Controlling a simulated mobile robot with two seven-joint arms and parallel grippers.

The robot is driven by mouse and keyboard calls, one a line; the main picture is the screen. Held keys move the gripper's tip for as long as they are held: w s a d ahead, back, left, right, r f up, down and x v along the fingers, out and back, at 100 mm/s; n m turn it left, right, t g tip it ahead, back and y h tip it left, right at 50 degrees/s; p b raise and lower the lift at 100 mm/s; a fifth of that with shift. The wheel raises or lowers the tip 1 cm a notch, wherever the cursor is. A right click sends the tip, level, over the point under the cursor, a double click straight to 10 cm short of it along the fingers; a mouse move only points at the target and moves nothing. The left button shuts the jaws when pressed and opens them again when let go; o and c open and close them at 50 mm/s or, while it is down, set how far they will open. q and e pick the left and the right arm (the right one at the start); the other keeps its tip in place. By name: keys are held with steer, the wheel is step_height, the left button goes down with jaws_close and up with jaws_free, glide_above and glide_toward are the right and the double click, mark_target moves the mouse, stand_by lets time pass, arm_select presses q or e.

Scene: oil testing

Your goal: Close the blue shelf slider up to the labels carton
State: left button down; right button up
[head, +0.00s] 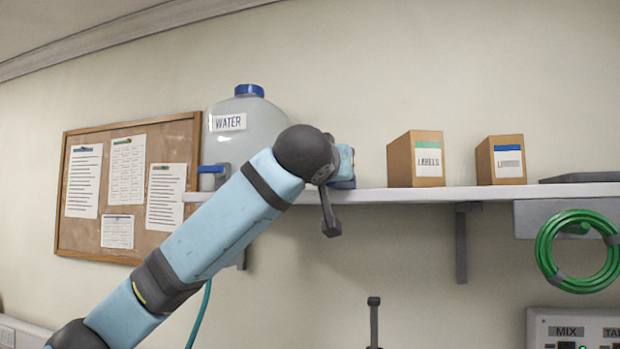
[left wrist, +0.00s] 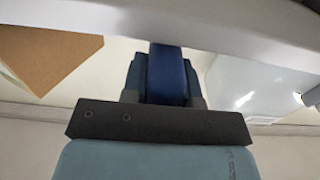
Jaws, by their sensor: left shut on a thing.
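The blue slider (head: 343,184) sits at the front edge of the wall shelf (head: 370,196), mostly hidden behind my left arm in the head view. In the left wrist view the slider (left wrist: 172,75) shows as a dark blue upright bar. My left gripper (left wrist: 165,101) is shut on it, with a grey fingertip at each side. The labels carton (head: 417,158), brown with a green-striped label, stands on the shelf to the right of the slider, with a gap between them. A brown carton (left wrist: 48,55) shows at the wrist view's left.
A water jug (head: 245,130) with a blue cap stands left of the slider. A second carton (head: 501,160) with a blue-striped label stands further right. A shelf bracket (head: 461,245) and a coiled green hose (head: 578,251) are below the shelf.

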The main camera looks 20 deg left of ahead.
arm_select(q)
steer(key=d, duration=0.6)
steer(key=shift+s+d, duration=0.15)
steer(key=shift+d, duration=0.15)
steer(key=c, duration=0.9)
jaws_free()
steer(key=s+b, duration=0.1)
steer(key=s, duration=0.3)
steer(key=s+b, duration=0.1)
steer(key=s, duration=0.4)
steer(key=s+b, duration=0.1)
steer(key=s, duration=0.3)
steer(key=shift+s+a, duration=0.3)
steer(key=shift+s, duration=0.1)
